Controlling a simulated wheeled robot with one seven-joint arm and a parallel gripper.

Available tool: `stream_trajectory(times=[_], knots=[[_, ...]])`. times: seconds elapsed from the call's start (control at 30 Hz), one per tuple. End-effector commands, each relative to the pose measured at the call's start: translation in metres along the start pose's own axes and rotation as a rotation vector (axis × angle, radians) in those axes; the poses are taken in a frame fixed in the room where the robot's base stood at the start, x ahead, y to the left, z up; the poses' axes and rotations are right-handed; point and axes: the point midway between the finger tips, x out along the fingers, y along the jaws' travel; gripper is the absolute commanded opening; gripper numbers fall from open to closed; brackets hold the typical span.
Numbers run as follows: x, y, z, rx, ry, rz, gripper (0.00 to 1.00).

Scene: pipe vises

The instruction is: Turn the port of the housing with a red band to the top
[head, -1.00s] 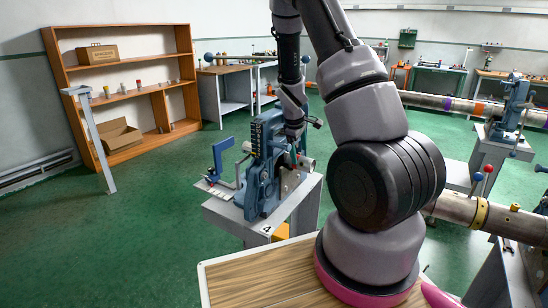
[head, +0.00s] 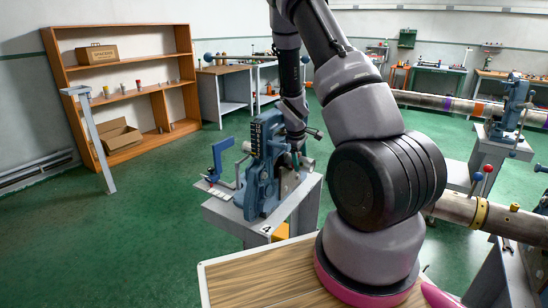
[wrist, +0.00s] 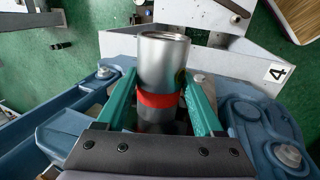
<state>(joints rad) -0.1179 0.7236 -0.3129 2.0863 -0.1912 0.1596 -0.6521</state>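In the wrist view a bare metal cylinder with an open end (wrist: 163,55) stands between my fingers, with a red band (wrist: 158,99) around it and a darker part below. My gripper (wrist: 160,76) has its green fingers on either side of the cylinder. They look open, with a narrow gap at the left; contact on the right is unclear. The blue vise (wrist: 258,125) spreads around both sides. In the head view my gripper (head: 297,158) is down at the blue vise (head: 262,175), largely hiding the work there. A grey pipe end (head: 308,165) shows just right of it.
The vise stands on a grey stand (head: 285,215) marked 4. A blue bracket (head: 220,155) rises at its left. A wooden table top (head: 260,275) lies in front. Long pipes (head: 470,212) on other stands are at the right. Green floor is free at the left.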

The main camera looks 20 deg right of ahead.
Motion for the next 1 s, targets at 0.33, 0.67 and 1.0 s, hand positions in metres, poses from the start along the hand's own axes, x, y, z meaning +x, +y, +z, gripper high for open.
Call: stream_trajectory(times=[0.33, 0.67, 1.0], knots=[[0.0, 0.0045, 0.0004, 0.006, 0.003, -0.095, 0.11], [0.0007, 0.0043, 0.0004, 0.003, 0.0, -0.177, 0.11], [0.0011, 0.0068, -0.0001, 0.002, 0.001, -0.312, 0.0]])
